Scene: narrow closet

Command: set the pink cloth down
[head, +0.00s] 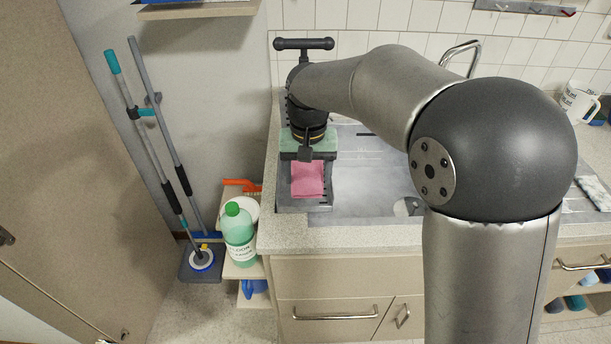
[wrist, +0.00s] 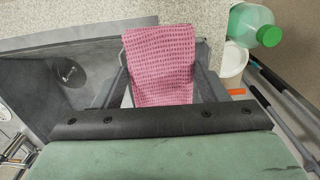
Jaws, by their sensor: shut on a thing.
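A green-capped bottle (head: 238,235) stands on a lower shelf beside the counter. A mop and a second pole (head: 150,140) lean at the left wall. A tap (head: 460,55) and a white mug (head: 578,101) are at the back right.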

